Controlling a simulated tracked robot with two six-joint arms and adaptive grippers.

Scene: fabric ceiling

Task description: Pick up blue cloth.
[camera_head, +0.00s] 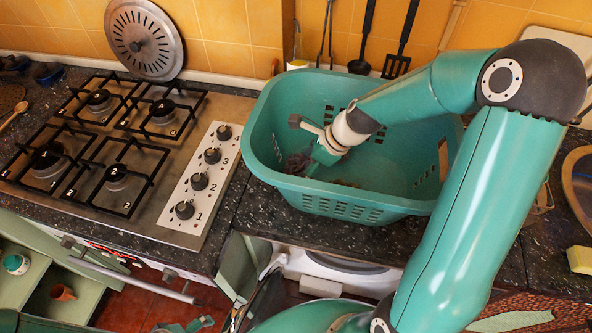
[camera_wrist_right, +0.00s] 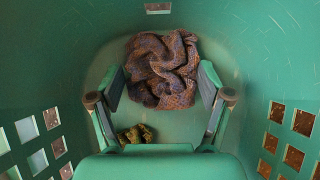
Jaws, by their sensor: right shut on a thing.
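The cloth, crumpled and patterned in purple-blue and rusty brown, shows in the right wrist view (camera_wrist_right: 163,68). It lies bunched at the bottom of the teal laundry basket (camera_head: 330,208). In the head view a dark bit of it (camera_head: 296,163) shows beside my right gripper (camera_head: 308,168), which reaches down into the basket. In the wrist view the right gripper's fingers (camera_wrist_right: 161,84) stand on both sides of the cloth, shut on its bunched folds. The head view mostly hides the grip.
A small yellow-green patterned thing (camera_wrist_right: 135,133) lies in the basket below the cloth. The basket's high slotted walls surround the gripper. A gas hob (camera_head: 125,150) is on the left, and hanging utensils (camera_head: 398,55) are behind. An open drawer (camera_head: 60,290) is at lower left.

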